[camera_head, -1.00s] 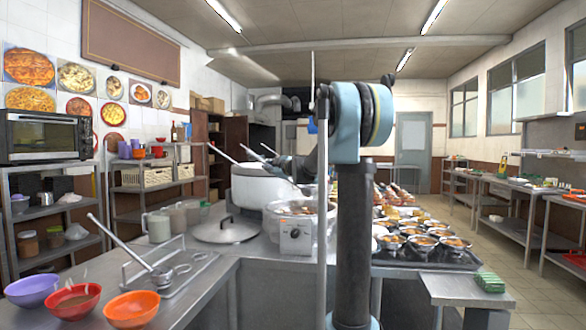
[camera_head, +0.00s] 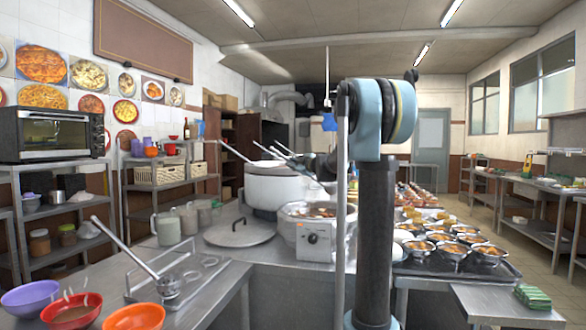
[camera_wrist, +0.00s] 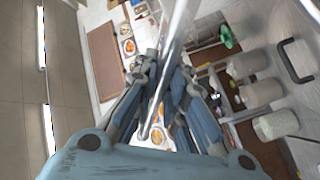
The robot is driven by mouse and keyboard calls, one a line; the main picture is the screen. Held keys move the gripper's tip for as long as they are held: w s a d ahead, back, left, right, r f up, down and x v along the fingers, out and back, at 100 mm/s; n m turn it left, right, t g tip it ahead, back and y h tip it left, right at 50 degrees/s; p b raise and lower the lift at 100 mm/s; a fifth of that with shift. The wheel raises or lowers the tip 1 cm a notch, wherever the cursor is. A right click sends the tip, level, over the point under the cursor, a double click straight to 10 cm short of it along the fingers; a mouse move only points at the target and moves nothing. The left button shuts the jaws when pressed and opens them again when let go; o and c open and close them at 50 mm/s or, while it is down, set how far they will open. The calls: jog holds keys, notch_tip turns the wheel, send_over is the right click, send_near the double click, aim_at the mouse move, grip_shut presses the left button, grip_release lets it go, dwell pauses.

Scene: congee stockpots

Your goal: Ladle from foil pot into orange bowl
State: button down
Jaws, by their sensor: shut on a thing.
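The orange bowl (camera_head: 135,317) stands at the bottom edge of the head view, partly cut off, right of a red bowl (camera_head: 78,311) holding brown food. A large pale stockpot (camera_head: 277,188) stands on the middle counter. A smaller metal pot (camera_head: 308,228) with a dial stands in front of it; I cannot tell which is the foil pot. My gripper (camera_wrist: 158,92) is shut on a metal ladle handle (camera_wrist: 181,30) in the wrist view. In the head view my gripper (camera_head: 324,165) is partly hidden by my arm, above the pots. The ladle's bowl end is not clear.
A purple bowl (camera_head: 31,298) is left of the red one. A ladle rack (camera_head: 172,290) is behind the bowls. A loose lid (camera_head: 240,232) and jars (camera_head: 167,228) sit beside the stockpot. Several filled bowls (camera_head: 455,252) are on a tray at the right.

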jog(key=d+m, duration=0.2)
jog(key=d+m+t, duration=0.1)
jog(key=d+m, duration=0.1)
jog(key=d, duration=0.1)
jog(key=w+d+f+m+t, duration=0.1)
jog(key=d+m, duration=0.1)
jog(key=d, duration=0.1)
jog(key=shift+d, duration=0.25)
jog(key=s+a+f+n+g, duration=0.1)
jog(key=a+f+n, duration=0.3)
jog(key=a+f, duration=0.6)
jog(key=shift+f+n+g, duration=0.3)
jog(key=shift+f, duration=0.8)
jog(key=shift+s, duration=0.1)
jog(key=shift+d+r, duration=0.1)
jog(key=shift+r, duration=0.05)
